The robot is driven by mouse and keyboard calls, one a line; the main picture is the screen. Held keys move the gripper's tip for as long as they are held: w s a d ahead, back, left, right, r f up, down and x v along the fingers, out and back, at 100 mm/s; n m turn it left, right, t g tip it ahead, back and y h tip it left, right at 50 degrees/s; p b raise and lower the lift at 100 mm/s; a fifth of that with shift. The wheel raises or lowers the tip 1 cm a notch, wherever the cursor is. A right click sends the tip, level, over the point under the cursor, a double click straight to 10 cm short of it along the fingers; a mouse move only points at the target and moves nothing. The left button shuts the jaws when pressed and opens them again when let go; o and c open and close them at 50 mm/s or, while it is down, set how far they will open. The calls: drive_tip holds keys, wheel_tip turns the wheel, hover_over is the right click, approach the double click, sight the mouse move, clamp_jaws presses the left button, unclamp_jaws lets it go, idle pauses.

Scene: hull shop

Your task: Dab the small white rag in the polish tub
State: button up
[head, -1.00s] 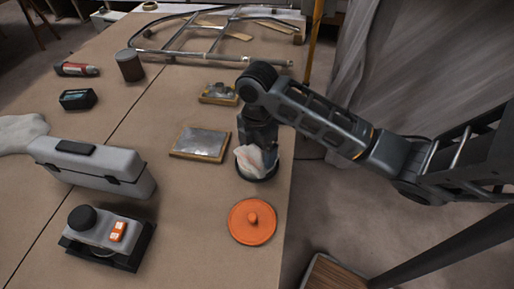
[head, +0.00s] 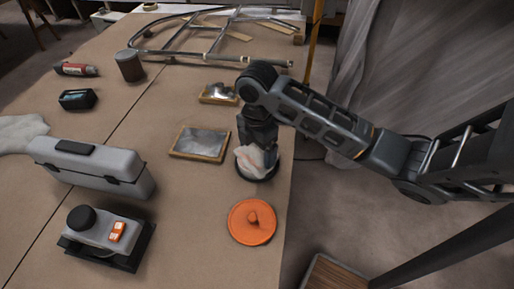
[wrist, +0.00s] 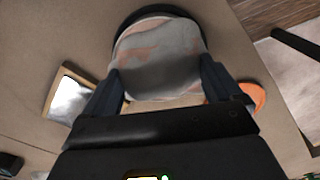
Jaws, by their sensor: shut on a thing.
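The small white rag (head: 252,160) has pinkish-orange smears and is held between the fingers of my gripper (head: 258,146). It fills the top middle of the wrist view (wrist: 158,55), with my gripper's fingers (wrist: 160,88) shut on it from both sides. The dark round polish tub (head: 262,178) is right under the rag, and its rim (wrist: 150,11) shows behind the rag in the wrist view. The rag hides the tub's inside, so I cannot tell how deep it reaches. An orange lid (head: 252,222) with a knob lies on the table in front of the tub.
A framed metal plate (head: 200,144) lies left of the tub, with a smaller framed piece (head: 219,94) behind it. A grey case (head: 95,165) and a grey device (head: 108,238) stand at left. The table's right edge is close to the tub.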

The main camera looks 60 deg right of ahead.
drive_tip(key=shift+r+p, duration=2.35)
drive_tip(key=shift+r, duration=1.15)
